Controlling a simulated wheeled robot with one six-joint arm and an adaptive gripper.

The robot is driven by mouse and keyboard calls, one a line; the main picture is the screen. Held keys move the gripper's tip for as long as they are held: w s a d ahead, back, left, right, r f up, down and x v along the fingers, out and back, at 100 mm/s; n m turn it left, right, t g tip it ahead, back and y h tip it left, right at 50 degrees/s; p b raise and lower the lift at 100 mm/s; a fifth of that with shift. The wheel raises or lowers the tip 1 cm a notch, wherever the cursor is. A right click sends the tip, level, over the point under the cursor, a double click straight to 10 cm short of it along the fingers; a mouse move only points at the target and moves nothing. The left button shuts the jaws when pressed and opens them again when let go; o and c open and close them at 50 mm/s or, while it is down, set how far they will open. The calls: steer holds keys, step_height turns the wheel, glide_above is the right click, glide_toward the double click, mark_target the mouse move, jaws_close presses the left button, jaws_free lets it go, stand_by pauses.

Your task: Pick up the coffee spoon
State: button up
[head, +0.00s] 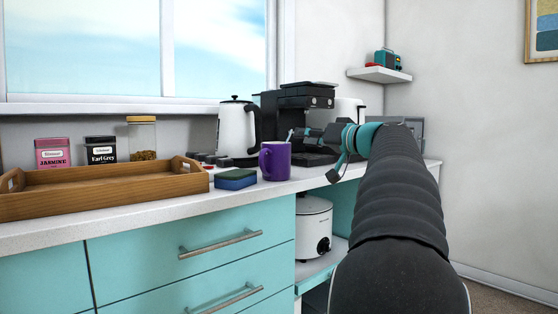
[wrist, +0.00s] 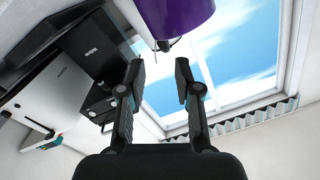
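The purple mug (head: 275,161) stands on the white counter, right of the sponge. A thin light piece, which looks like the coffee spoon (head: 290,135), shows just above the mug's right rim, close to my fingertips. In the wrist view the mug (wrist: 178,15) hangs upside down at the top edge, and a small dark piece (wrist: 163,45), perhaps the spoon's end, juts from its rim. The spoon's lower part is hidden in the mug. My gripper (wrist: 159,76) is open and nothing shows between its fingers. In the head view it reaches in from the right.
A green-and-blue sponge (head: 235,179) and a wooden tray (head: 100,193) lie left of the mug. A white kettle (head: 236,131) and a black coffee machine (head: 298,103) stand behind it. Jars and tins line the back wall. A white cooker (head: 313,226) sits below.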

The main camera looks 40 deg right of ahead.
mark_target(290, 135)
steer(key=shift+w+a+r+p, duration=0.1)
steer(key=shift+w+p, duration=0.5)
steer(key=shift+w, duration=3.05)
jaws_close()
